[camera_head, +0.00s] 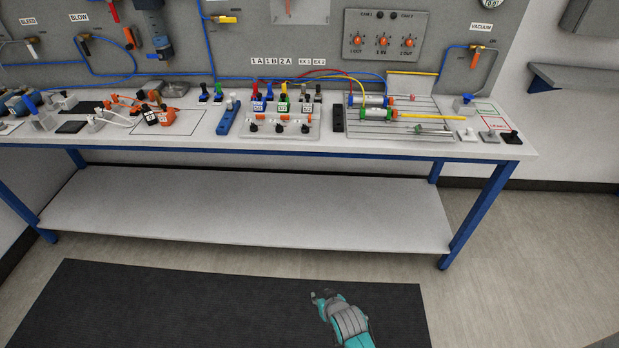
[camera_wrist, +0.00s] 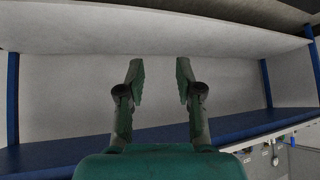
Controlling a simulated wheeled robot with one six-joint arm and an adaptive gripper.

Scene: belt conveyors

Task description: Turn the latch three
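No part clearly marked as latch three can be made out. A grey panel (camera_head: 384,38) on the back board at upper right carries three orange-handled knobs in a row; the rightmost orange knob (camera_head: 408,42) has a small label that is hard to read. A pale plate (camera_head: 280,124) on the bench carries several small black knobs and orange parts. My gripper (camera_head: 318,296) is low in front of the bench, over the dark mat, far from both. In the wrist view my gripper (camera_wrist: 160,72) is open, with nothing between its fingers.
The bench (camera_head: 210,137) has blue legs and a white lower shelf (camera_head: 240,209). Its top holds valves, fittings and a ribbed board (camera_head: 440,119) with cylinders. Blue hoses run along the back board. The dark mat (camera_head: 200,305) in front is clear.

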